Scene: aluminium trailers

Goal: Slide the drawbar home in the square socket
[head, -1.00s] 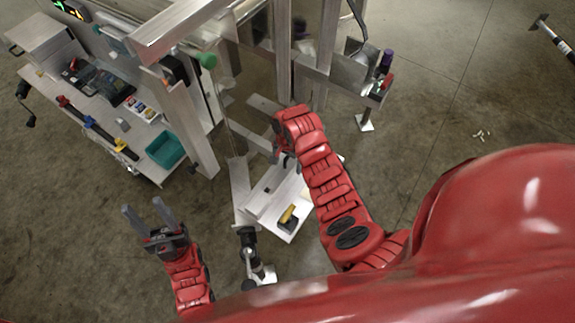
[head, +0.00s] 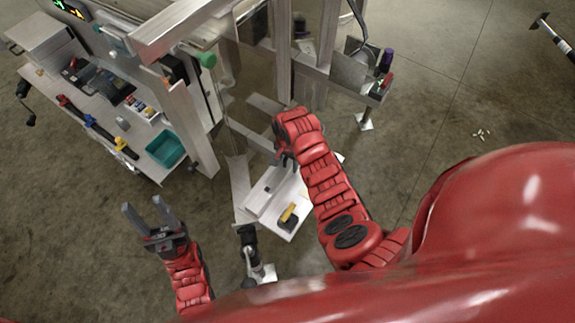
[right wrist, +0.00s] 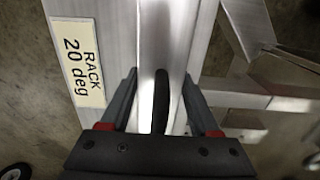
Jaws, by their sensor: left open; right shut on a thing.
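In the right wrist view, a bright aluminium bar (right wrist: 150,40), which I take to be the drawbar, runs up the picture between the two fingers of my right gripper (right wrist: 160,85). The gripper is shut on it. A dark, narrow, upright shape (right wrist: 161,98) shows between the fingers; I cannot tell what it is. In the head view my right gripper (head: 284,158) is mostly hidden under its wrist, above a pale tray. My left gripper (head: 145,212) is open and empty over the floor at lower left. I cannot make out the square socket.
A label reading "RACK 20 deg" (right wrist: 78,62) is left of the bar. The pale tray (head: 262,204) holds a yellow-and-black item (head: 289,214). Aluminium uprights (head: 281,60) stand behind. A bench with a teal bin (head: 165,149) is at left.

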